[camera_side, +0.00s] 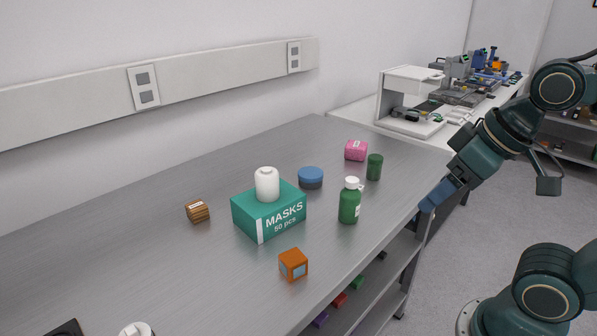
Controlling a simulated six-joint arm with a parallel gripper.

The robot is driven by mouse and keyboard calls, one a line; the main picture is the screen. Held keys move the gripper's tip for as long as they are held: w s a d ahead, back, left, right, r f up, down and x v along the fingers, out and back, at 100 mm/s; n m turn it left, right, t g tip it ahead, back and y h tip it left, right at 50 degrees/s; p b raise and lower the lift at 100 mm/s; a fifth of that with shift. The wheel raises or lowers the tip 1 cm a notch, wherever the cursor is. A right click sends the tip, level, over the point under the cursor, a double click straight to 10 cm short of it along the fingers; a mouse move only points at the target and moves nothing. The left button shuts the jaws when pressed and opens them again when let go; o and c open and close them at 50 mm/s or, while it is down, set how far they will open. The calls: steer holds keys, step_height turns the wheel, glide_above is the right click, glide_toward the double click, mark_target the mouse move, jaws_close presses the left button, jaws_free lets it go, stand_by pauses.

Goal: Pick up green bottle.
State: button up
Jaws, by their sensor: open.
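A green bottle (349,205) with a white cap and a small pale label stands upright on the grey table, right of the masks box. A dark green canister (374,168) stands a little behind it to the right, apart from it. My gripper (430,203) is at the right, near the table's right edge, apart from the bottle and holding nothing that I can see. Its blue fingers point down and left, and the gap between them is hard to make out from this side.
The table's (120,235) left side has free room.

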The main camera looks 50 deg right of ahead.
steer(key=w+m, duration=0.1)
steer(key=m, duration=0.1)
steer(key=m+g+y, duration=0.2)
steer(key=m+g, duration=0.1)
steer(key=m, duration=1.4)
glide_toward(350, 196)
steer(key=s+a+r, duration=0.1)
steer(key=s+r, duration=0.2)
steer(key=r, duration=0.2)
steer(key=w+d+f+m+y, duration=0.1)
steer(key=w+d+f+m, duration=0.2)
steer(key=d+m, duration=0.2)
steer(key=shift+d+m+y, duration=0.25)
steer(key=shift+m+y, duration=0.05)
steer(key=shift+m, duration=0.4)
steer(key=shift+f, duration=0.15)
steer(key=shift+x, duration=4.3)
steer(key=shift+a, duration=0.1)
steer(key=shift+x, duration=2.6)
steer(key=shift+w, duration=0.1)
